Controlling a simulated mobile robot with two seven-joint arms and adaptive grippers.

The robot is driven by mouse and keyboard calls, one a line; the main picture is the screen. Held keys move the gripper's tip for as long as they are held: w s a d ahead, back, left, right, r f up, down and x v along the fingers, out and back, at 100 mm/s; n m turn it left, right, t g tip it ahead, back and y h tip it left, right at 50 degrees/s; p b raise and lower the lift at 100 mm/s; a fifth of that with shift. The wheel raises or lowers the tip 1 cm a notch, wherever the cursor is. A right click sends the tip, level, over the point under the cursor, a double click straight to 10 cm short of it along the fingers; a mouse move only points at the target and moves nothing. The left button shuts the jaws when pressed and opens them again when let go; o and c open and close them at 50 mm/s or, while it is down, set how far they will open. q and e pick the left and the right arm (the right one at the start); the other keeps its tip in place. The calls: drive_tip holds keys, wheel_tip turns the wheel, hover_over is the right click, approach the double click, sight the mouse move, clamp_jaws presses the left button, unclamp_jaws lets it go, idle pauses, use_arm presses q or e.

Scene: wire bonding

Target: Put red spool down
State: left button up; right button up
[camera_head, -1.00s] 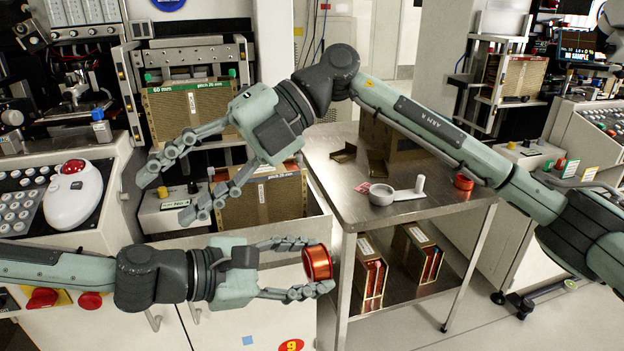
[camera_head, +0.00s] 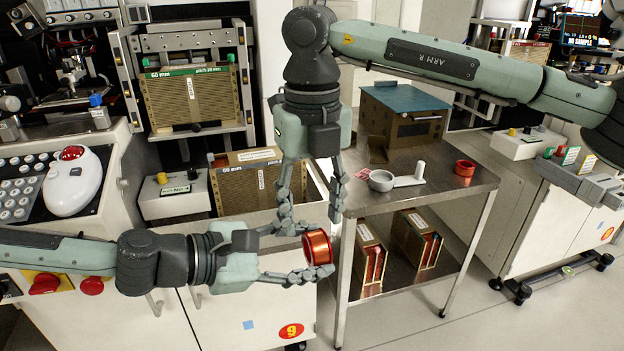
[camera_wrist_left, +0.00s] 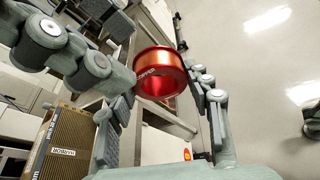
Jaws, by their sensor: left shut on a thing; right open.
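The red spool (camera_head: 318,248) has a copper-coloured winding and sits between the fingertips of my left gripper (camera_head: 306,252), held in the air in front of the steel cart. In the left wrist view the spool (camera_wrist_left: 160,74) shows between the fingers of the left gripper (camera_wrist_left: 165,85). My right gripper (camera_head: 311,216) is open and points down just above the spool, its fingers close around the spool's upper side. Whether its fingers touch the spool cannot be told. A second red spool (camera_head: 464,168) stands on the cart's top.
The steel cart (camera_head: 440,203) bears a white ring-shaped holder with a handle (camera_head: 398,180) and a brown box with a blue-green lid (camera_head: 405,115). Slotted magazines (camera_head: 415,240) stand on its lower shelf. A machine with a white console (camera_head: 72,182) is at left.

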sight(312, 234)
drive_tip(key=shift+f, duration=2.45)
use_arm(q)
drive_tip(key=shift+o, duration=0.2)
use_arm(e)
drive_tip(key=c, duration=1.1)
use_arm(q)
drive_tip(key=o, duration=1.2)
use_arm(e)
clamp_jaws()
use_arm(q)
drive_tip(key=shift+a, duration=0.1)
